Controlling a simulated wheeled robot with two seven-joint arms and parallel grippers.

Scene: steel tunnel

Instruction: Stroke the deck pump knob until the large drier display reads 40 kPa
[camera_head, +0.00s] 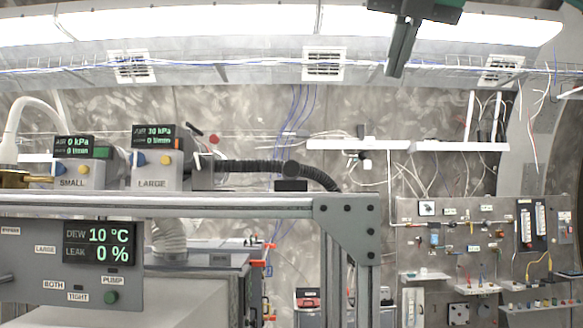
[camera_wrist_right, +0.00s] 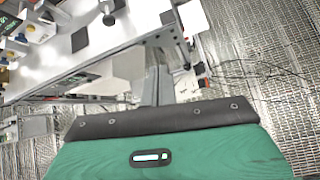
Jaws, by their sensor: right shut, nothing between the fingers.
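The large drier (camera_head: 158,172) stands on the deck in the head view. Its display (camera_head: 154,137) shows a two-digit kPa value ending in 0, the first digit blurred, above 0 l/min. A round dark knob (camera_head: 291,169) over a black block (camera_head: 291,185) looks like the deck pump; the wrist view shows a round dark knob (camera_wrist_right: 109,20) beside a black block (camera_wrist_right: 80,40). My right gripper (camera_head: 397,72) is shut and empty, high at the top right, well apart from the knob. My left gripper is not in view.
The small drier (camera_head: 78,175) stands left of the large one. A ribbed black hose (camera_head: 250,167) runs right, behind the knob. A panel below has a display (camera_head: 100,244) reading 10 °C and 0 %. A crowded wall board (camera_head: 480,225) is at the right.

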